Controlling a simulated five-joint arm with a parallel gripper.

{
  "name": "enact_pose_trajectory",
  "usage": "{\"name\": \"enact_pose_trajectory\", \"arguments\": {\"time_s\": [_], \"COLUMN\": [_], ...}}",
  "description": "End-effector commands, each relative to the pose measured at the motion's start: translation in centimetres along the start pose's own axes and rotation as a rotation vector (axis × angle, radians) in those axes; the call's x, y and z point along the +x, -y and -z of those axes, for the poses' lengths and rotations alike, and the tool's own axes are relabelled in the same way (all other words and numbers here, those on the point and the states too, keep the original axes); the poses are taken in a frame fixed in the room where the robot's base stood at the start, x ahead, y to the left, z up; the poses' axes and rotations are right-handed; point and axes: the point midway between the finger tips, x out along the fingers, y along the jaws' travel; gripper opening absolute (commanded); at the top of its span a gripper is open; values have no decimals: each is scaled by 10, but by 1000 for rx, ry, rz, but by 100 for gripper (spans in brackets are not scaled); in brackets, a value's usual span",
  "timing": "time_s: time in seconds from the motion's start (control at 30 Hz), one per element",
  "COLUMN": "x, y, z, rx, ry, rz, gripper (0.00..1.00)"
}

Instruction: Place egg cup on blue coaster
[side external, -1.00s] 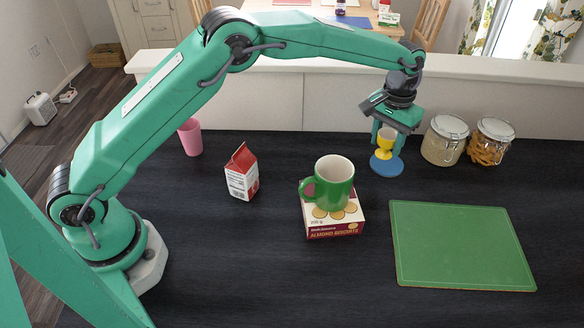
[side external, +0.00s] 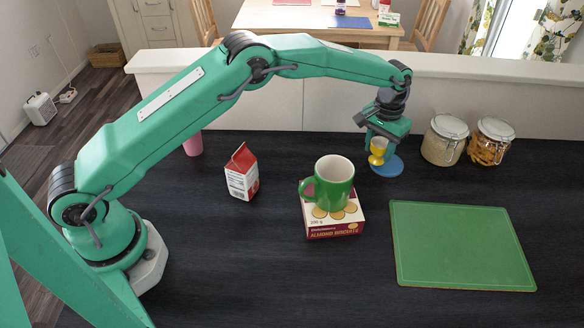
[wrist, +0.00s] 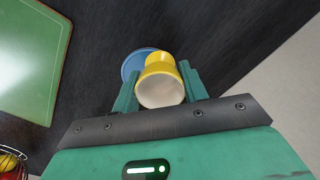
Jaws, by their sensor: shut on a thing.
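The yellow egg cup (side external: 378,149) is upright between the fingers of my gripper (side external: 379,139), which is shut on it. The blue coaster (side external: 394,166) lies on the dark worktop, and in the side view the cup overlaps its left part. I cannot tell whether the cup's foot touches the coaster or hangs above or beside it. In the wrist view, my gripper (wrist: 157,88) has a finger on each side of the cup (wrist: 160,72), whose pale inside faces the camera. The coaster (wrist: 131,64) shows past the cup, partly hidden by it.
A green mug (side external: 333,182) stands on an almond biscuits box (side external: 335,226), left of the coaster. Two glass jars (side external: 444,140) (side external: 489,143) stand to the right. A green mat (side external: 460,245) lies nearer. A carton (side external: 242,173) and pink cup (side external: 193,145) are further left.

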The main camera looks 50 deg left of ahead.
Motion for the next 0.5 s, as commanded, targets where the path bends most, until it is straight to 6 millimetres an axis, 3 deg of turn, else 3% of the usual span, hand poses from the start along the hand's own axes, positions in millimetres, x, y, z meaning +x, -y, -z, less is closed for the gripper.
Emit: {"name": "enact_pose_trajectory", "arguments": {"time_s": [0.5], "x": [8], "y": [0], "z": [0], "rx": [0], "ry": [-1], "rz": [0], "gripper": [20]}}
